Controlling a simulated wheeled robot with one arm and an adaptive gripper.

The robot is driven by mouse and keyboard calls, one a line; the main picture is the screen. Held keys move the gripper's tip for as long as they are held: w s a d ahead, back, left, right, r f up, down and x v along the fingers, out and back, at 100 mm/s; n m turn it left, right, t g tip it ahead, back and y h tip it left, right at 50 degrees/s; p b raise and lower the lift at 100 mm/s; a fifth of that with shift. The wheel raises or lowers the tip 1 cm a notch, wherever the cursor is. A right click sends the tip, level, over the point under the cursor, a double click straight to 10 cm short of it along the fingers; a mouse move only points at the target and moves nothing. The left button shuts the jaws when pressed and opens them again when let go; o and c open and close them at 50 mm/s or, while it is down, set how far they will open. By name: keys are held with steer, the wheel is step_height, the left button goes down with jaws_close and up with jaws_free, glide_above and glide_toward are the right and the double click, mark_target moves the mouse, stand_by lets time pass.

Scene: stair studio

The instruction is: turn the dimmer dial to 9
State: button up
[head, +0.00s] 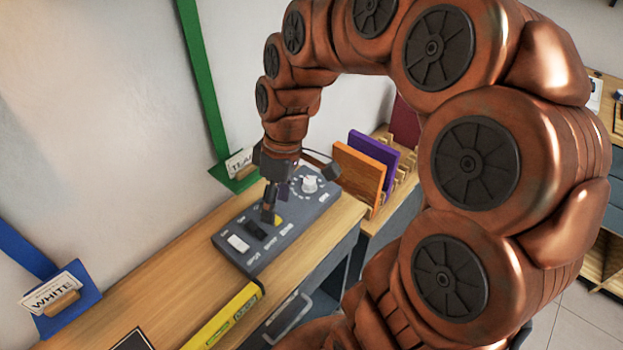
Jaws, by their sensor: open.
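The dimmer dial (309,184) is a white round knob with tick marks around it, at the far right end of a dark grey control panel (262,262) on the wooden bench. The marks are too small to read, so I cannot tell the dial's setting. My gripper (268,212) points down over the middle of the panel, left of the dial and apart from it. Its dark fingers are open, over or beside a black switch and a yellow part (279,220). I cannot tell whether they touch the panel. A white rocker switch (238,243) sits at the panel's near left.
A yellow spirit level (226,314) lies near the bench's front edge. An orange board (358,176) and a purple board (375,160) stand in a rack right of the panel. Green and blue straps with label holders, one reading WHITE (52,292), run down the wall.

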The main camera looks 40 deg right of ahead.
steer(key=w+d+f+n+t+y, duration=0.1)
steer(key=w+d+f+n, duration=0.25)
steer(key=w+d, duration=0.6)
steer(key=t, duration=0.2)
glide_toward(310, 180)
steer(key=f, duration=0.2)
steer(key=shift+n, duration=0.45)
steer(key=shift+w+p+x, duration=0.2)
steer(key=shift+p+x, duration=0.75)
steer(key=shift+x, duration=2.9)
steer(key=shift+a+r, duration=0.15)
steer(key=shift+a, duration=0.05)
steer(key=shift+c, duration=0.2)
steer(key=shift+y, duration=0.3)
steer(key=c, duration=1.1)
